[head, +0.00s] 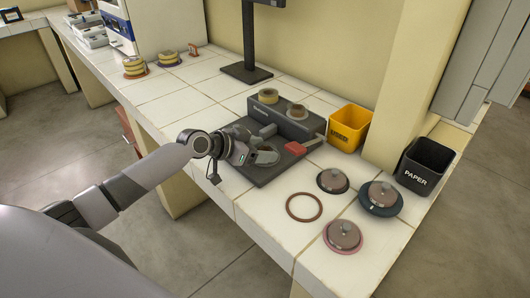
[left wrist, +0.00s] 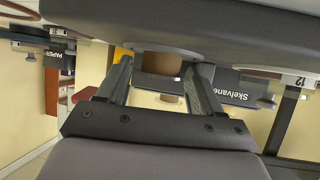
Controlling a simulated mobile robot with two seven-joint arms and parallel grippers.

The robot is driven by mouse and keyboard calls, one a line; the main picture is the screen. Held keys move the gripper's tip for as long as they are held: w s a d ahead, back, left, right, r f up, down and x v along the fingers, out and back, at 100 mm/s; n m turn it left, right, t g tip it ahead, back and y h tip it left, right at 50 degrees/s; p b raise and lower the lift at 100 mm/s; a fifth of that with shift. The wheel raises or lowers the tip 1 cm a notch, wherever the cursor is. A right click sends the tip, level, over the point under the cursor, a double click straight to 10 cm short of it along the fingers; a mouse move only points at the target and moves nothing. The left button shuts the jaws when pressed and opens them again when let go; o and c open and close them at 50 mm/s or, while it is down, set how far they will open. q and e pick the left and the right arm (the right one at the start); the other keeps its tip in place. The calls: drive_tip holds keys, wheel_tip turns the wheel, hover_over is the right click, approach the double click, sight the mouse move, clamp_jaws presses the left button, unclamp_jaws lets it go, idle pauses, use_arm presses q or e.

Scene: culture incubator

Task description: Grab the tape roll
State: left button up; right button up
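My left gripper (head: 262,150) reaches in low over the dark grey board on the bench. A tape roll (head: 266,157) shows at its fingertips, partly hidden by the gripper. In the left wrist view the two fingers stand apart, with a brown roll (left wrist: 160,64) in the gap; contact with the fingers is unclear. My right gripper is not in view.
A red piece (head: 295,148) lies right of the gripper. A yellow bin (head: 349,128) and black PAPER bin (head: 424,166) stand farther right. Lidded round items (head: 343,236) and a brown ring (head: 304,207) lie in front. A monitor stand (head: 246,72) is behind.

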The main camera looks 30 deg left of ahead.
use_arm(q)
drive_tip(key=shift+c, duration=1.1)
